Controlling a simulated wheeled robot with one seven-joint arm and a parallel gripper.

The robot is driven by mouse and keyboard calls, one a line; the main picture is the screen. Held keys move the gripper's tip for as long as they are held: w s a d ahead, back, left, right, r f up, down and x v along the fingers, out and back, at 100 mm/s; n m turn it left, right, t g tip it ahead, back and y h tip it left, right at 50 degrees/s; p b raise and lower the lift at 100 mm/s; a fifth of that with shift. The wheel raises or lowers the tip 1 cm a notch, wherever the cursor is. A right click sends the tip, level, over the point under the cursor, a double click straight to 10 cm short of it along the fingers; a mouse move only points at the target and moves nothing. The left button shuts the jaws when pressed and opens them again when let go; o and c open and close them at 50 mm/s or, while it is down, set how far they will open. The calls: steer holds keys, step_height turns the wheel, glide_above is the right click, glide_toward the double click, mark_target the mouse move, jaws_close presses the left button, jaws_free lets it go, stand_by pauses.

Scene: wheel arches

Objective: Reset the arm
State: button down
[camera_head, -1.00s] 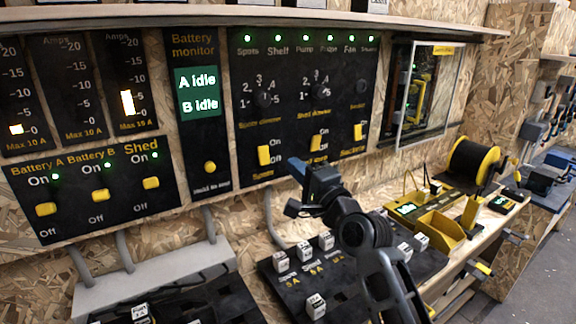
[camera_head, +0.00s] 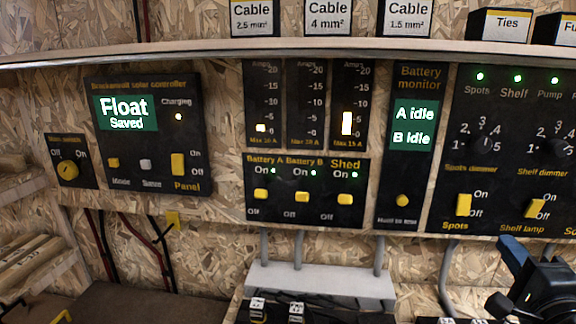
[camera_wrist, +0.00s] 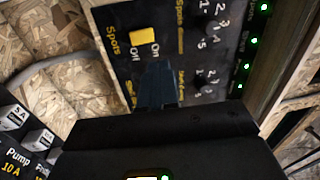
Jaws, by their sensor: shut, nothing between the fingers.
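My gripper (camera_head: 512,252) is at the lower right of the head view, its blue fingers shut and empty. It is in front of the switch panel (camera_head: 446,130), below the shelf lamp switch (camera_head: 536,208); I cannot tell the gap to the panel. In the wrist view the shut fingers (camera_wrist: 157,84) point at the panel, close to the yellow spots switch (camera_wrist: 144,36) and covering part of the shelf lamp area. My arm's lower links are out of the head view.
The solar controller (camera_head: 146,170) reads "Float Saved". The battery monitor (camera_head: 402,178) reads "A idle, B idle". A shelf (camera_head: 300,53) with labelled boxes runs above the panels. A grey duct (camera_head: 320,280) and fuse blocks (camera_head: 257,306) lie below. Open wall shows left of the duct.

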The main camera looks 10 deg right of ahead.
steer(key=s+a+f+n+g+y, duration=0.1)
steer(key=s+a+f+n, duration=0.5)
steer(key=s, duration=0.3)
steer(key=s+a+f+n+g+y, duration=0.1)
steer(key=s+a+f+n, duration=0.2)
steer(key=s+a+f, duration=0.45)
steer(key=s+a+r+n+g+y, duration=0.1)
steer(key=s+a+n, duration=0.3)
steer(key=s, duration=0.6)
steer(key=s+a+r+n+y, duration=0.2)
steer(key=s+a+n, duration=0.2)
steer(key=s+n, duration=0.3)
steer(key=s, duration=0.2)
steer(key=shift+s+r+n+g, duration=0.2)
steer(key=shift+s+n+g, duration=0.1)
steer(key=shift+s+g, duration=0.1)
steer(key=shift+a, duration=0.1)
